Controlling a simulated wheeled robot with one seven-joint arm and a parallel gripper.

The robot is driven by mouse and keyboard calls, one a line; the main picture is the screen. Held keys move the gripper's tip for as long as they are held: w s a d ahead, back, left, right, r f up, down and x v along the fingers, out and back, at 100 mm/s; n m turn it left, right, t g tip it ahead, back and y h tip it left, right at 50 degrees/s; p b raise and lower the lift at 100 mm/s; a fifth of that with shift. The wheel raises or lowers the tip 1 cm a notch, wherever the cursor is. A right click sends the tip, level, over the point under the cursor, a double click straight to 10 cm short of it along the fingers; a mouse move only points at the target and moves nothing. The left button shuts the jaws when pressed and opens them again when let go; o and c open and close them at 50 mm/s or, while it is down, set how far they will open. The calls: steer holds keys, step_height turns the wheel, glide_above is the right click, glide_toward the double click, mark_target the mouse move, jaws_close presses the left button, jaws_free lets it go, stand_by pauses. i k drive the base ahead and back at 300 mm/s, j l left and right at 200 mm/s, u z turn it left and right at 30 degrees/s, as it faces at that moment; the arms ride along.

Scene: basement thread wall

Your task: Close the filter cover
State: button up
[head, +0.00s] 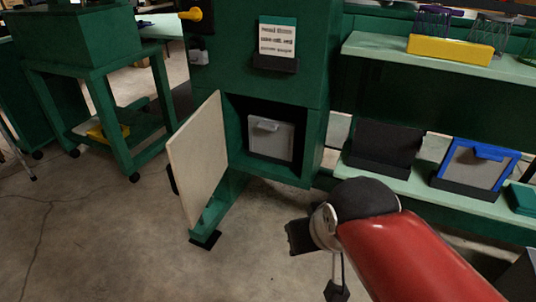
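The filter cover (200,158) is a pale, flat door with a dark handle (172,180) on its outer face. It stands swung open to the left of a square opening in the green cabinet (280,88). A light grey filter (270,138) with a small tab sits inside the opening. My red arm comes in from the lower right. My gripper (318,262) is in front of the cabinet, low and to the right of the cover, apart from it. Its fingers are partly hidden by the wrist, and I cannot tell whether they are open.
A shelf on the right holds a dark panel (386,146) and a blue-framed filter (475,166) in holders. A yellow tray (450,50) is on the shelf above. A green wheeled cart (95,75) stands at the left. The concrete floor (110,235) at lower left is clear.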

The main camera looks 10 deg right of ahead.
mark_target(198, 155)
steer(key=i+j+z, duration=0.1)
steer(key=j+z, duration=0.25)
steer(key=j, duration=0.6)
steer(key=j+z, duration=0.35)
steer(key=j, duration=0.6)
steer(key=k+j+u, duration=0.1)
steer(key=k+j, duration=0.15)
steer(key=k, duration=0.25)
